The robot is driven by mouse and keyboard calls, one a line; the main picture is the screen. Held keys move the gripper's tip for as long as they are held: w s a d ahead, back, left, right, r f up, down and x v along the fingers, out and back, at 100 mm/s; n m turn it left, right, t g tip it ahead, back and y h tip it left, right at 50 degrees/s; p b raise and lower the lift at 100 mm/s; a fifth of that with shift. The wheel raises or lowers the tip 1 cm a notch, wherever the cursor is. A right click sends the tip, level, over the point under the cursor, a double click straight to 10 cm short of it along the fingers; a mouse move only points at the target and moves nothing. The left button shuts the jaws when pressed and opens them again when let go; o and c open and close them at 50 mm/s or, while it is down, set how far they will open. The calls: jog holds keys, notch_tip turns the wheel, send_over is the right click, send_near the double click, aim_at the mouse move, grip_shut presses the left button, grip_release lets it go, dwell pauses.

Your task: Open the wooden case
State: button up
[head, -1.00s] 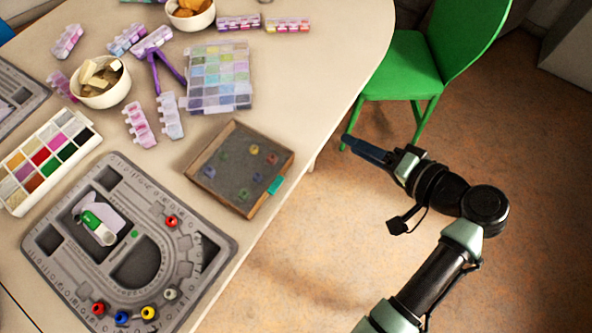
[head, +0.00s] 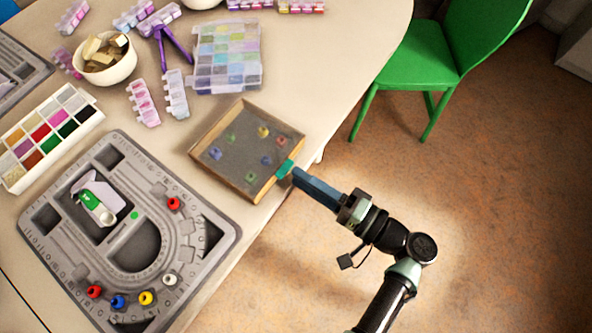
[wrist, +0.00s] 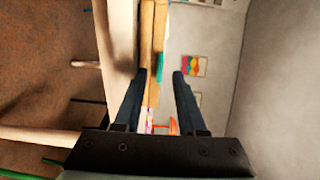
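The wooden case (head: 270,196) lies on the table near its right edge. It has a light wooden frame, a grey inside and several small coloured beads; I cannot tell whether a clear cover lies over them. A teal tab (head: 284,169) sticks out from its side facing my arm. My gripper (head: 296,175) is at that tab, level with the table edge. In the wrist view, the fingers (wrist: 160,74) are apart with nothing held. The teal tab (wrist: 159,62) shows ahead between the fingertips, nearer the left one, with the case's wooden edge (wrist: 149,40). Contact is unclear.
A grey bead board (head: 220,235) with several coloured beads lies left of the case. A clear compartment box (head: 227,58), a paint-like palette (head: 48,138) and a bowl (head: 105,72) stand behind. A green chair (head: 425,55) is at the back right. Floor beside the table is clear.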

jog(key=shift+x, duration=1.2)
grip_shut()
dwell(0.6)
